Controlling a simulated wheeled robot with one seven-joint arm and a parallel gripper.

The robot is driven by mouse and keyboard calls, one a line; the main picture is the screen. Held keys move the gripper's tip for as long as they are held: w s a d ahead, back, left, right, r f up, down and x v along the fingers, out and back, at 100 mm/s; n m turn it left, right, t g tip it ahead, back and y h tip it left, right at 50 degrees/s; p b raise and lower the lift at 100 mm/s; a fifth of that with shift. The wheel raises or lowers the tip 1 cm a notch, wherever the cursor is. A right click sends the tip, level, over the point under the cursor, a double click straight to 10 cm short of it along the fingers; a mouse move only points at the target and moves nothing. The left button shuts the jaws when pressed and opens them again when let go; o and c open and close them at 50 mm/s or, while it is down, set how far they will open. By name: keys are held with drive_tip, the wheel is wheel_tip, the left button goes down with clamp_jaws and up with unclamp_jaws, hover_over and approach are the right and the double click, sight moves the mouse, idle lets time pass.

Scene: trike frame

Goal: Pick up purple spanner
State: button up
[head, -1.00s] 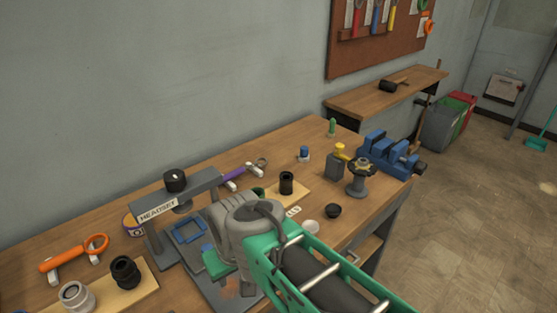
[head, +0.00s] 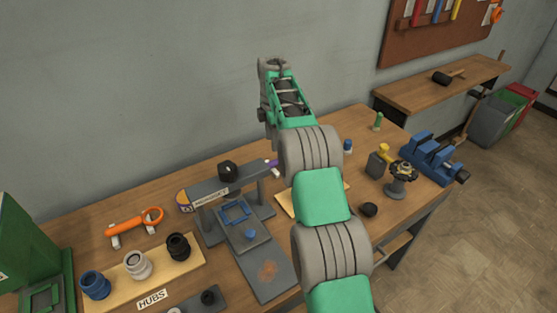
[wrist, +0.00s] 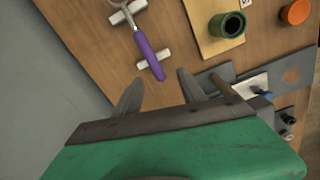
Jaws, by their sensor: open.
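The purple spanner (wrist: 149,55) lies across two white holders on the wooden workbench in the wrist view. Its purple handle points toward my gripper and its metal ring end is at the top. In the head view only a small purple bit of the spanner (head: 271,163) shows behind my arm. My gripper (wrist: 158,82) is open and empty, with its two fingers apart. The handle's end appears between and just beyond the fingertips, with a gap. In the head view my arm hides most of the spanner, and the fingers are not clearly seen.
A grey headset press (head: 228,190) stands left of my arm. An orange spanner (head: 133,221) and a board of hubs (head: 150,283) lie farther left. A blue vise (head: 433,160) is at the right end. In the wrist view, a board with a dark green cylinder (wrist: 227,25) is nearby.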

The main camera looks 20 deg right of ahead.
sight(275, 161)
drive_tip(key=f, duration=0.1)
drive_tip(key=w+d+f+n, duration=0.2)
drive_tip(key=shift+f, duration=0.35)
drive_tip(key=shift+f+n, duration=0.3)
drive_tip(key=shift+f, duration=0.1)
drive_tip(key=f, duration=0.2)
drive_tip(key=f+p, duration=0.1)
drive_tip(key=f, duration=0.2)
drive_tip(key=f+p, duration=0.1)
drive_tip(key=f, duration=0.1)
drive_tip(key=shift+w+a+f, duration=0.15)
drive_tip(key=shift+a+f, duration=0.05)
drive_tip(key=shift+a, duration=0.05)
clamp_jaws()
